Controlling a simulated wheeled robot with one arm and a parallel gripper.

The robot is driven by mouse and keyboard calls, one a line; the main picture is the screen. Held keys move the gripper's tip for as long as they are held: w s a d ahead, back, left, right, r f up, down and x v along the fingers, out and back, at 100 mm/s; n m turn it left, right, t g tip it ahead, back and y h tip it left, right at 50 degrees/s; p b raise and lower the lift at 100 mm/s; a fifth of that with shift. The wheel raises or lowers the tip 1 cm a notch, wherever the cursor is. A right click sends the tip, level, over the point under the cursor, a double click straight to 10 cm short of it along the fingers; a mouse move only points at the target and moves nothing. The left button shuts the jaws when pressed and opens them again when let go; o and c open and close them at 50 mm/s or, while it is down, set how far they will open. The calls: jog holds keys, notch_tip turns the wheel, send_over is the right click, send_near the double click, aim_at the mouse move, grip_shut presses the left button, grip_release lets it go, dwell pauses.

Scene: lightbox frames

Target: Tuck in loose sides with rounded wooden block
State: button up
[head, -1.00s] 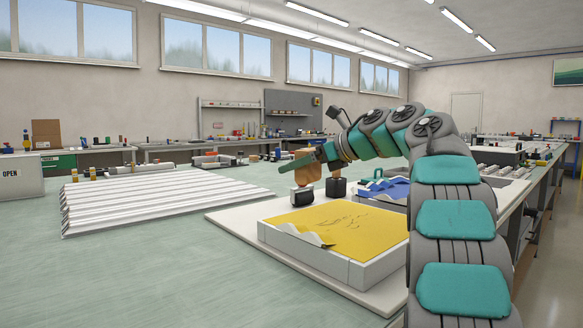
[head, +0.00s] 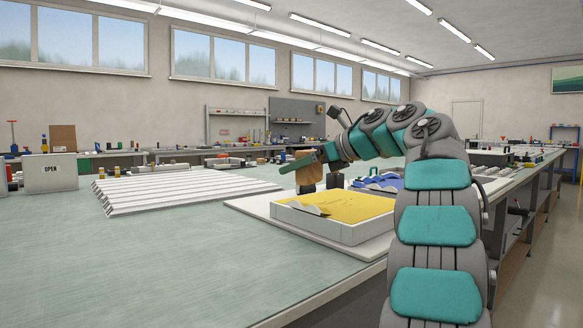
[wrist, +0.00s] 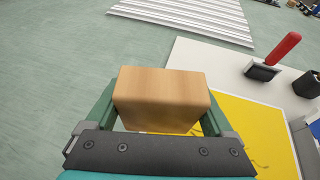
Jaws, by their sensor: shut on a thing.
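My gripper (wrist: 160,120) is shut on a wooden block (wrist: 162,95) with softly rounded edges, held between its two green fingers. In the head view the gripper (head: 308,165) holds the block above the back left of a white lightbox frame (head: 345,234). A yellow sheet (head: 352,206) covers the frame's top. In the wrist view the yellow sheet (wrist: 252,130) shows right of and behind the block, partly hidden by the gripper.
A white board (head: 262,208) lies under the frame. White ribbed strips (head: 180,188) lie left. The green table's near left is clear.

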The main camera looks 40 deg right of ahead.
jog(key=shift+f+b, duration=1.9)
jog(key=shift+f, duration=0.95)
jog(key=shift+f+b, duration=0.55)
jog(key=shift+b, duration=0.05)
notch_tip(320, 180, up, 7)
jog(key=p, duration=0.5)
jog(key=shift+r, duration=0.1)
notch_tip(320, 180, up, 7)
jog(key=p, duration=0.7)
send_over(300, 209)
jog(key=shift+w, duration=0.1)
jog(key=shift+d, duration=0.1)
